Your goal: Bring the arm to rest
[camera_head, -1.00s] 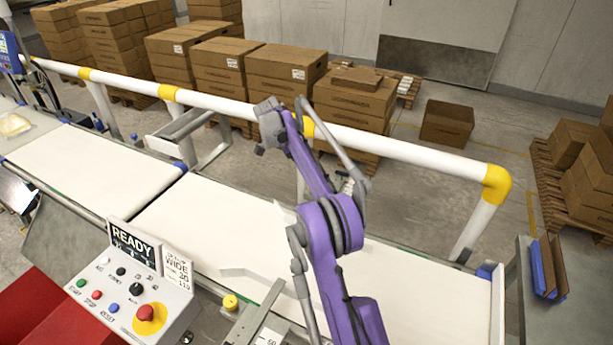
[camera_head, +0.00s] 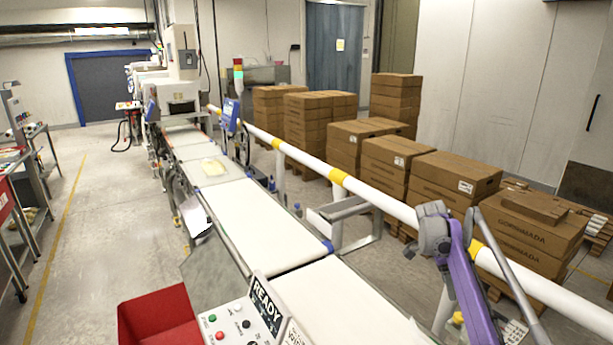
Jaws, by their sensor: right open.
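My right arm (camera_head: 470,295) is purple with grey parts and rises from the bottom right of the view. The grey right gripper (camera_head: 432,235) at its upper end appears in front of the white guard rail (camera_head: 393,207), near a yellow band. Its jaws are open, and I see nothing held. The fingertips are small and hard to make out. The lower part of the arm is cut off by the frame's bottom edge. My left gripper is not in view.
A READY control panel (camera_head: 258,315) and red bin (camera_head: 160,320) stand in front. Stacked cartons (camera_head: 450,180) stand behind the rail.

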